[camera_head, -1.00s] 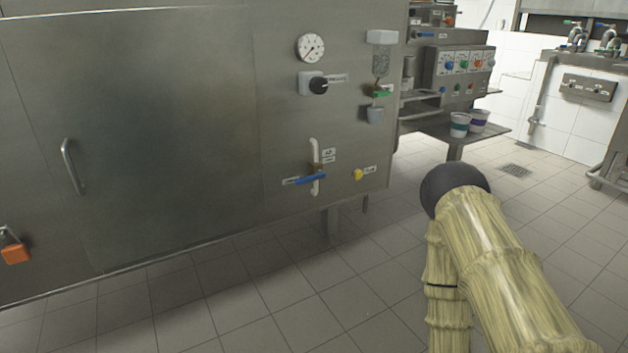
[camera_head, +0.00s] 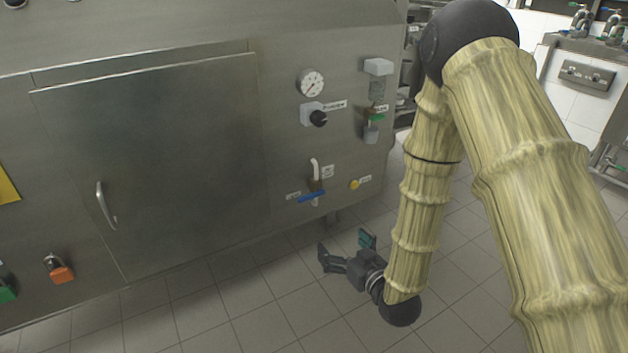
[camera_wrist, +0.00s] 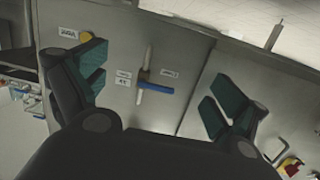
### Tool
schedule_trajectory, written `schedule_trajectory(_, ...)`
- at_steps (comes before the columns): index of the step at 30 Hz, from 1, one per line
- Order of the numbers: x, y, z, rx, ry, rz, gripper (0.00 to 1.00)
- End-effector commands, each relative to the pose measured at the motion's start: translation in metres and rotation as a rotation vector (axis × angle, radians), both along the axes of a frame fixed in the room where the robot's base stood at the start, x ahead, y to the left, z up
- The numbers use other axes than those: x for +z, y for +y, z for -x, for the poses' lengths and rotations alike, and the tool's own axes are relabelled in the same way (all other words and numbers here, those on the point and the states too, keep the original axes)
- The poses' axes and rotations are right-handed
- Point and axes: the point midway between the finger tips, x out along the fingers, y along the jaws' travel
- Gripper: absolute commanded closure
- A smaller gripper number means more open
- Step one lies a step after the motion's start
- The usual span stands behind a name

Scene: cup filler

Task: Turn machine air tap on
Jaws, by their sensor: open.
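The air tap has a blue lever handle (camera_head: 312,197) on a white vertical pipe (camera_head: 315,168), low on the machine's steel front panel. The lever lies across the pipe, roughly level. My gripper (camera_head: 347,242) is open and empty, in front of the panel and below the tap in the head view. In the wrist view the blue lever (camera_wrist: 156,87) shows between the spread fingers of my gripper (camera_wrist: 155,95), with a gap still between it and them. The wrist picture is turned over, with the yellow knob at its upper left.
A yellow knob (camera_head: 354,184) sits right of the tap. Above are a black rotary knob (camera_head: 318,119) and a pressure gauge (camera_head: 312,83). A door handle (camera_head: 106,205) and an orange padlock (camera_head: 60,270) are at left. The tiled floor is clear.

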Motion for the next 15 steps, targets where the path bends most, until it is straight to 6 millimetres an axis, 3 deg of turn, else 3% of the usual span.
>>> schedule_trajectory(1, 0.03, 0.006, -0.006, 0.015, -0.048, -0.014, 0.03)
schedule_trajectory(6, 0.069, 0.017, -0.015, 0.045, -0.142, -0.045, 0.03)
schedule_trajectory(15, 0.072, 0.03, -0.037, 0.05, -0.157, -0.05, 0.03)
